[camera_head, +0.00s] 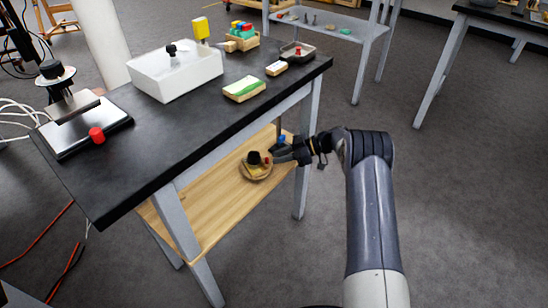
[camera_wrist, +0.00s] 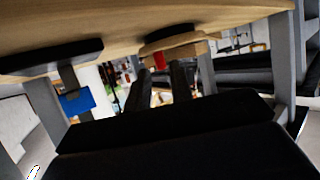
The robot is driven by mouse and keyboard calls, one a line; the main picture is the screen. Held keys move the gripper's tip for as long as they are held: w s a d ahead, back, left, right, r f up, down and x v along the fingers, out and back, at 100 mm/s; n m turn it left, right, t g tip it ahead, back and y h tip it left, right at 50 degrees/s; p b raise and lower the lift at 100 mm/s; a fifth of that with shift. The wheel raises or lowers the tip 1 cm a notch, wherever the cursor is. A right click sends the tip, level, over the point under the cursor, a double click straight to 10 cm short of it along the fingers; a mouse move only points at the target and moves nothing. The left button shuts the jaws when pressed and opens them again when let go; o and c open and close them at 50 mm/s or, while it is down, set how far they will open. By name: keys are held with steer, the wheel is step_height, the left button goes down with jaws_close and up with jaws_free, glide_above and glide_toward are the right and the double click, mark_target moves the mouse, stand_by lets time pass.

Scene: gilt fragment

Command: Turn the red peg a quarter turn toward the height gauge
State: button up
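In the wrist view the red peg (camera_wrist: 158,62) shows upside down, just beyond and between my fingertips. The height gauge appears to be the dark base with a grey post and a blue slider (camera_wrist: 77,101); its blue part (camera_head: 282,139) also shows behind my gripper in the head view. My gripper (camera_head: 276,156) reaches in from the right. Its two dark fingers (camera_wrist: 161,78) are apart with a gap between them. I see no clear contact with the peg.
The black tabletop (camera_head: 130,120) overhangs the wooden shelf (camera_head: 205,205), and a grey leg (camera_head: 306,160) stands close to my arm. A black knob-like part (camera_head: 254,158) sits beside the peg. On top are a white box (camera_head: 175,78) and a green-topped block (camera_head: 244,88).

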steer(key=p+v, duration=0.1)
steer(key=v, duration=0.7)
steer(key=shift+r, duration=0.1)
steer(key=shift+c, duration=0.4)
